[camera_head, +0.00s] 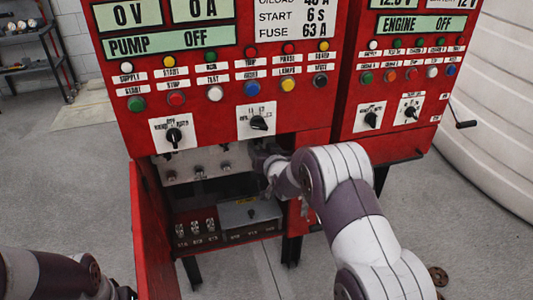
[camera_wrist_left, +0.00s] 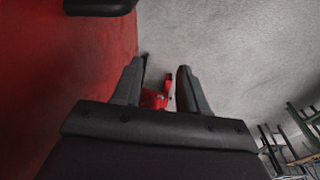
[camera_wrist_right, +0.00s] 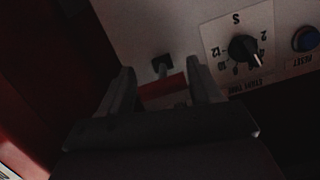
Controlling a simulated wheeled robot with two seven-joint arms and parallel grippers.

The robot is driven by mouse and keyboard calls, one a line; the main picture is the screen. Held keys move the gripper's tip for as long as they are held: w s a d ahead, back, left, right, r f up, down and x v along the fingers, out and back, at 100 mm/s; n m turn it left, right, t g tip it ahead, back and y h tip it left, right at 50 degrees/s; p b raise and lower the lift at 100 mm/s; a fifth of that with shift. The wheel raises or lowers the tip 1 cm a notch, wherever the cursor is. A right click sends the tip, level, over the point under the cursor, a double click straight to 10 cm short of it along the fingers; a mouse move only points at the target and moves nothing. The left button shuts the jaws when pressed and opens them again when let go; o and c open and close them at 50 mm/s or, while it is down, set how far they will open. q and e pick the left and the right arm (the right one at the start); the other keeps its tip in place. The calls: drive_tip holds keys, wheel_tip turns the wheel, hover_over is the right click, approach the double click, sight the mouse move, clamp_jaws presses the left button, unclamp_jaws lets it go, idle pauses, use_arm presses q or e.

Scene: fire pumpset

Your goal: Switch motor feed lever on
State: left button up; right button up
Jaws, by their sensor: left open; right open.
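The lever (camera_wrist_right: 164,68) shows in the right wrist view as a small dark piece with a short stem on the grey inner panel (camera_wrist_right: 185,40). My right gripper (camera_wrist_right: 165,82) is open, and the lever stands between its fingertips in the picture; I cannot tell whether they touch. In the head view my right gripper (camera_head: 264,164) reaches into the open lower compartment, and the arm hides the lever. My left gripper (camera_wrist_left: 160,75) is open and empty beside a red surface in the left wrist view.
The red cabinet (camera_head: 300,100) carries buttons and switches above. Its open door (camera_head: 150,230) stands left of the compartment. A grey box (camera_head: 250,213) sits low inside.

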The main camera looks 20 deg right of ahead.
drive_tip(key=v, duration=1.2)
drive_tip(key=shift+s, duration=0.25)
drive_tip(key=shift+o, duration=0.2)
drive_tip(key=shift+d, duration=0.1)
